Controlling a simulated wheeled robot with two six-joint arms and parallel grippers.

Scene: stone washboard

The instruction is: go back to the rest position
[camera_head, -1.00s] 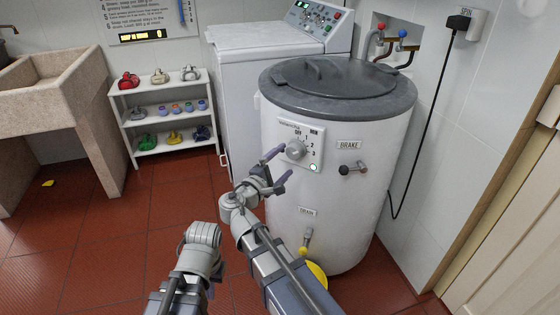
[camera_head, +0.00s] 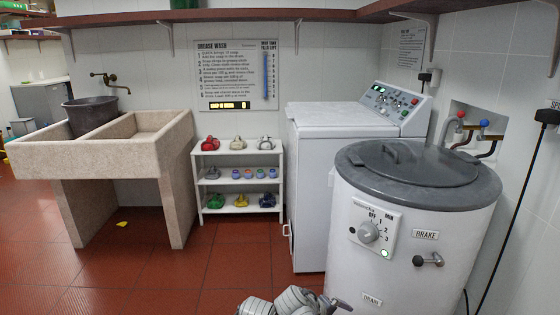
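My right gripper (camera_head: 336,303) shows only partly at the bottom edge of the head view, in front of the round white drum machine and apart from its dial as far as I can see. Its fingers are mostly cut off, so I cannot tell how far apart they are. Grey arm joints (camera_head: 294,301) of mine show beside it at the bottom. My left gripper is out of view. The round machine (camera_head: 345,250) has its grey lid (camera_head: 415,165) closed. Its dial (camera_head: 369,232), a lit green lamp (camera_head: 384,253) and the brake handle (camera_head: 429,260) are visible.
A white washing machine (camera_head: 309,195) stands behind the drum machine. A low white shelf (camera_head: 198,190) holds several coloured items. A stone double sink (camera_head: 100,160) with a dark bucket (camera_head: 90,115) is at left. Red tiled floor (camera_head: 150,275) is free in front.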

